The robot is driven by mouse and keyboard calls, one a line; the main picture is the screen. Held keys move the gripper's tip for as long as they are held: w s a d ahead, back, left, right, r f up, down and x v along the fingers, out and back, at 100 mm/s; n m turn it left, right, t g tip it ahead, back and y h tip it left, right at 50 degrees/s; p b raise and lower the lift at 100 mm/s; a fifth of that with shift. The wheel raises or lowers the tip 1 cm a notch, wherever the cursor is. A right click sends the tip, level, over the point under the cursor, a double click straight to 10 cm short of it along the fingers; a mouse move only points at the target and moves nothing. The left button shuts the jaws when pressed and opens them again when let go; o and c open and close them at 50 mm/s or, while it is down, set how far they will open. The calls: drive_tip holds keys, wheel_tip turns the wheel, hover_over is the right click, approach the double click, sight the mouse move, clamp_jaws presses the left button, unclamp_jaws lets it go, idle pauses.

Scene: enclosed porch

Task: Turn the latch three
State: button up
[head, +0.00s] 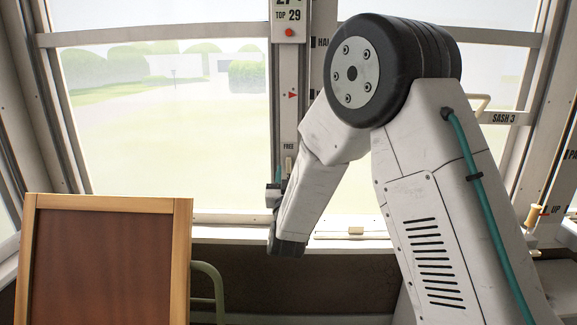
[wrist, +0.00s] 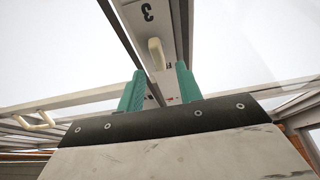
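A cream latch lever (wrist: 156,54) stands on a white post marked 3 in the wrist view. In the head view a small cream piece (head: 289,164) shows on the post below the word FREE, just above my gripper. My gripper (wrist: 159,88) has two teal fingers spread apart, with the post showing between them. The lever lies ahead of the gap, beyond the fingertips, and nothing is visibly held. In the head view my gripper (head: 277,183) is at the post's lower part, partly hidden by my arm.
A wooden-framed brown board (head: 108,265) stands at the front left, with a green curved rail (head: 212,285) beside it. A window sill (head: 235,217) runs behind. A SASH 3 label (head: 503,118) is on the right window, with a cream handle (head: 480,103) nearby. My arm hides much of the right window.

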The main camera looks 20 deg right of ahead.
sight(289, 163)
drive_tip(key=shift+x, duration=1.9)
clamp_jaws()
